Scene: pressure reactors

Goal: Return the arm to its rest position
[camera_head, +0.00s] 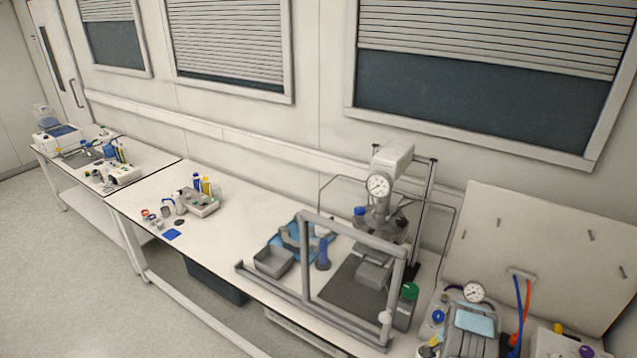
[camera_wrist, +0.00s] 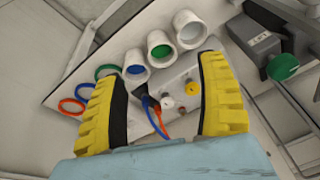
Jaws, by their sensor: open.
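My gripper (camera_wrist: 165,68) shows in the wrist view with its two yellow, ribbed fingers spread wide apart. Nothing is held between them. Its light blue body fills the bottom of that view. Behind the fingers is a pale panel with metal fittings (camera_wrist: 180,88) and blue and red hoses, seen through the gap. In the head view a grey and light blue piece (camera_head: 475,320) stands at the lower right; I cannot tell whether it is part of my arm. The gripper fingers are not clearly seen there.
A reactor with a pressure gauge (camera_head: 378,186) stands on the bench behind a grey frame (camera_head: 350,235). Several white cylinders with coloured ends (camera_wrist: 134,61) line the panel near my fingers. A green knob (camera_wrist: 284,67) is at the right. The bench's middle (camera_head: 240,225) has clear room.

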